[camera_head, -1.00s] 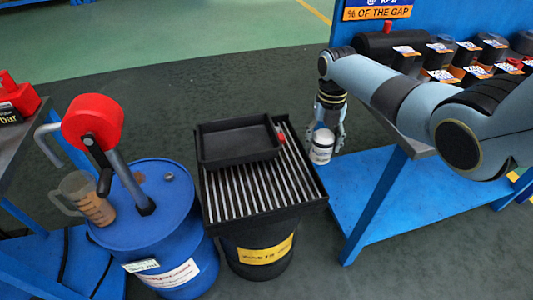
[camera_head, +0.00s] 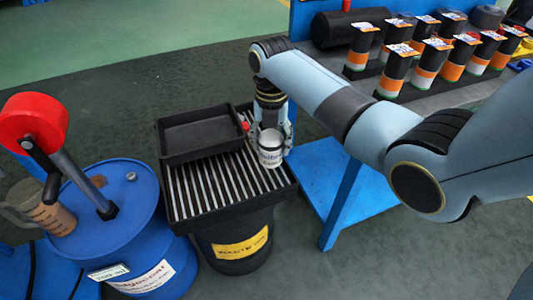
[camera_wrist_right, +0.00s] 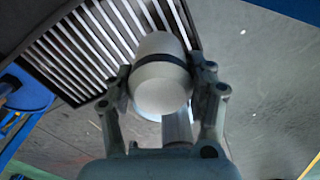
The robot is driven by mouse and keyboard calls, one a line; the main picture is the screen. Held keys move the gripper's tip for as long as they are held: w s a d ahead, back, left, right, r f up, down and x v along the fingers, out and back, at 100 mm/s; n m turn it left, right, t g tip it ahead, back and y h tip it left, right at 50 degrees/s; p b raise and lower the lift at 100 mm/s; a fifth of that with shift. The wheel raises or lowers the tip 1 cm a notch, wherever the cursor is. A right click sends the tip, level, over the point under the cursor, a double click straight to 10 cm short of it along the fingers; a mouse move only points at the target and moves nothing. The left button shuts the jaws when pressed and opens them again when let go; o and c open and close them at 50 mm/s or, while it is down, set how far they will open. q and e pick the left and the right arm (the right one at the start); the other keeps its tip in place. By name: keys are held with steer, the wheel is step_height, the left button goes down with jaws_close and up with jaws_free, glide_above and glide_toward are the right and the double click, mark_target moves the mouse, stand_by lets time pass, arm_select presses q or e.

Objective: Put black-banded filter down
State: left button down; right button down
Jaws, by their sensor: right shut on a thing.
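The black-banded filter is a white cylinder (camera_head: 271,149) with a dark band and printed text. My right gripper (camera_head: 271,137) is shut on it, one finger on each side, and holds it over the right part of the slatted drain grate (camera_head: 215,187). In the right wrist view the filter (camera_wrist_right: 161,75) sits between the fingers of the right gripper (camera_wrist_right: 170,88), with the grate's bars behind it at the upper left. I cannot tell whether the filter touches the grate. My left gripper is not in view.
A black tray (camera_head: 206,153) lies on the back of the grate, which tops a black waste drum (camera_head: 236,258). A blue drum (camera_head: 125,240) with a red-topped pump and a jug stands left. Several orange, white and black filters (camera_head: 428,65) stand on the bench at right.

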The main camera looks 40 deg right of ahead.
steer(key=shift+w+d+f, duration=0.6)
steer(key=shift+w+f, duration=0.1)
steer(key=shift+w, duration=0.2)
steer(key=shift+f+b, duration=0.85)
steer(key=shift+f, duration=1.15)
steer(key=shift+c, duration=2.1)
jaws_free()
steer(key=shift+f, duration=0.1)
step_height(320, 180, up, 12)
steer(key=p, duration=0.3)
